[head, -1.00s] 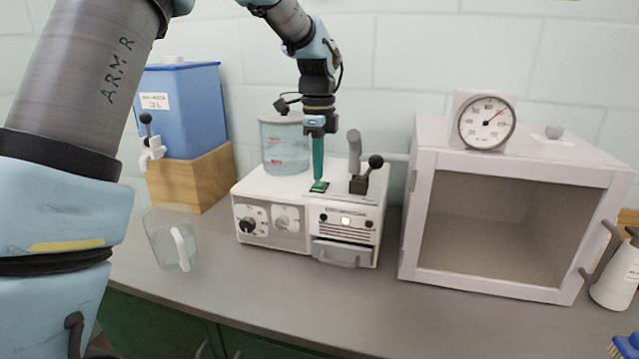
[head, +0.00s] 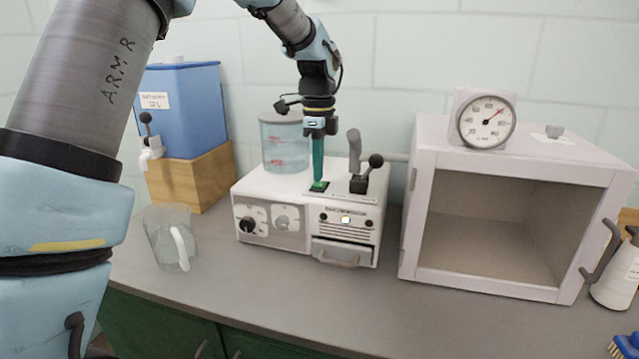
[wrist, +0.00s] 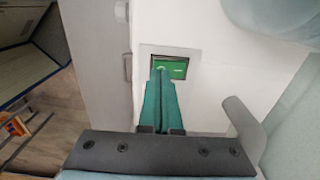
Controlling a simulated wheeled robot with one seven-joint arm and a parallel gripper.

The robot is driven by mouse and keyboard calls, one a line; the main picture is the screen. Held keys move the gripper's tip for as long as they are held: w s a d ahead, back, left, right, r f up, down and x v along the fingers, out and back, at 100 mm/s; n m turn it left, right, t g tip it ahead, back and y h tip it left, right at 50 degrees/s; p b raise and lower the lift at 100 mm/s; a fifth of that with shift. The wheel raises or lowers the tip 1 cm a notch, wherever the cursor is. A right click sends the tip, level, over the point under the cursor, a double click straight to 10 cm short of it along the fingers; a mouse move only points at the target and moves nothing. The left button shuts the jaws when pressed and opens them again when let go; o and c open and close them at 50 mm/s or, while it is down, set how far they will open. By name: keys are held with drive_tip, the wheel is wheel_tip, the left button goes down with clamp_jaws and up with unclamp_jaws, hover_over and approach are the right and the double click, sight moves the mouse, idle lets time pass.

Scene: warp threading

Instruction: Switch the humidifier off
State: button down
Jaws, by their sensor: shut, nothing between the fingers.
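The humidifier (head: 270,208) is a white box on the counter with dials on its front and a clear water tank (head: 285,145) on top. A small lit lamp (head: 345,219) shows on its front. A green rocker switch (head: 319,186) sits on its top; the wrist view shows the switch (wrist: 172,66) in a dark frame on a pale plate. My gripper (head: 318,180) is shut and empty, its teal fingers pointing down with the tips at the switch. In the wrist view the fingertips (wrist: 161,72) overlap the near left part of the switch. I cannot tell whether they press it.
A lever with a black knob (head: 375,161) stands just right of my gripper. A white chamber (head: 428,225) with a dial gauge (head: 487,122) is at the right. A clear jug (head: 160,240) and a blue water container (head: 185,100) are at the left. The front counter is clear.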

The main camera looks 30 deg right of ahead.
sight(318, 185)
drive_tip(key=shift+f+b, duration=0.3)
drive_tip(key=shift+f, duration=0.4)
idle(0.3)
wheel_tip(318, 185, up, 7)
drive_tip(key=p, duration=0.6)
idle(0.3)
idle(0.4)
